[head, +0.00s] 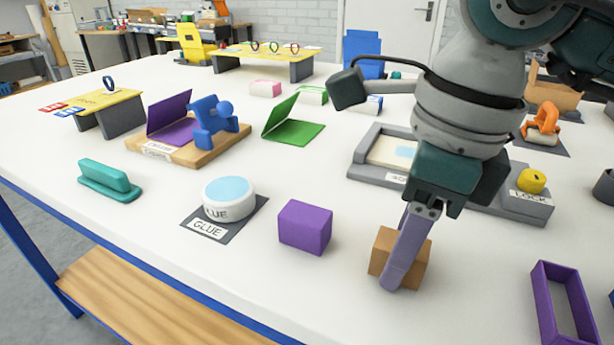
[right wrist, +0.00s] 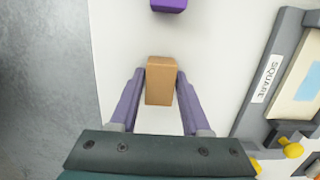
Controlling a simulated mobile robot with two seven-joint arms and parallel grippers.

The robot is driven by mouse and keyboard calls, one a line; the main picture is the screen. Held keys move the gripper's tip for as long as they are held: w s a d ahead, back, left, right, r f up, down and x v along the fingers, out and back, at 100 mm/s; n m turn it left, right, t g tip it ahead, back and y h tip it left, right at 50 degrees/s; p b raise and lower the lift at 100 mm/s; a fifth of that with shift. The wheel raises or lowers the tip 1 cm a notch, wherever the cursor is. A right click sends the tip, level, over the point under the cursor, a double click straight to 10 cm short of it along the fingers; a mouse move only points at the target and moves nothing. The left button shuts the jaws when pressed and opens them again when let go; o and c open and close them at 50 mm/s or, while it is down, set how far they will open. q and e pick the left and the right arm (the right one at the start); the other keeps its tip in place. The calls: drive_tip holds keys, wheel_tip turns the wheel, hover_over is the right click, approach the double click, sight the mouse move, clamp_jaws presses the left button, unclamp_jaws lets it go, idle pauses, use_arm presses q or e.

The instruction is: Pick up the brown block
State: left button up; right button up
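The brown block (head: 380,254) sits on the white table near its front edge, partly hidden behind a finger of my right gripper (head: 396,276). In the right wrist view the brown block (right wrist: 161,84) lies between the two purple fingers of my right gripper (right wrist: 160,76). The fingers are apart, one on each side of the block, with narrow gaps showing, so the gripper looks open around it. The block appears to rest on the table. My left gripper is not in view.
A purple block (head: 305,227) stands just left of the brown block, with a glue pot (head: 229,199) beyond it. A purple open frame (head: 564,303) lies at the right. A grey fixture (head: 368,163) with a yellow knob (head: 531,181) stands behind my gripper.

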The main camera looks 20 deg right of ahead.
clamp_jaws()
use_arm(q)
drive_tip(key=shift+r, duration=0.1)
use_arm(e)
drive_tip(key=shift+r, duration=0.15)
